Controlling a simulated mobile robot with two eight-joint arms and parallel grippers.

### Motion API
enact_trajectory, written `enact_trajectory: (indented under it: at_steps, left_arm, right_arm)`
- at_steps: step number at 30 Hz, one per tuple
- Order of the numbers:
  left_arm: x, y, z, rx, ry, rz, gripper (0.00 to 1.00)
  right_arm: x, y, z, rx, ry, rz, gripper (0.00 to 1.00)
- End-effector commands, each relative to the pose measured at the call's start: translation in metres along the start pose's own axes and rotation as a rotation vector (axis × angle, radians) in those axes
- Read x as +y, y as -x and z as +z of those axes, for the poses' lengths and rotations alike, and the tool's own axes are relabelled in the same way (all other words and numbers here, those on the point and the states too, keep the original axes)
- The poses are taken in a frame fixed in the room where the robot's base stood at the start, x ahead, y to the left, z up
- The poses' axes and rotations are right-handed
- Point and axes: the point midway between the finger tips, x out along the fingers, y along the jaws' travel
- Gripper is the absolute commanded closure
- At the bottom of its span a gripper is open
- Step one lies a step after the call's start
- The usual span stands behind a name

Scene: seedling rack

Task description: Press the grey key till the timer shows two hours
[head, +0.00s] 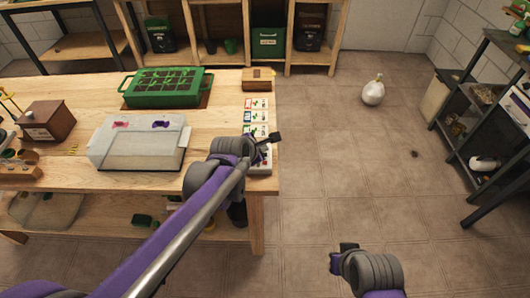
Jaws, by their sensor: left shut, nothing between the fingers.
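A small pale box (264,166), likely the timer, sits at the right edge of the wooden table. My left arm and gripper cover most of it. The grey key and the timer's reading cannot be made out. My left gripper (275,137) is shut and empty, over or just beside the box; I cannot tell whether it touches it. My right gripper (342,256) is low at the bottom of the view, over the floor and away from the table; its fingers are too unclear to read.
A dark shelf rack (480,110) is at right.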

Motion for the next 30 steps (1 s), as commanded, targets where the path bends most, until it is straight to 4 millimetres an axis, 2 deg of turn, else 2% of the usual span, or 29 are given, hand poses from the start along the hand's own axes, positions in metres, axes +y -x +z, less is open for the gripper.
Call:
enact_trajectory:
  at_steps: [8, 22, 30]
  left_arm:
    - [0.002, 0.003, 0.002, 0.000, 0.000, 0.000, 1.00]
    - [0.025, 0.034, 0.025, -0.001, 0.000, 0.001, 1.00]
    - [0.025, 0.035, 0.025, 0.000, 0.000, 0.000, 1.00]
  right_arm:
    - [0.000, 0.003, -0.002, 0.001, 0.000, 0.000, 1.00]
    - [0.000, 0.035, -0.020, 0.013, 0.000, 0.000, 1.00]
    - [0.000, 0.035, -0.020, 0.013, 0.000, 0.000, 1.00]
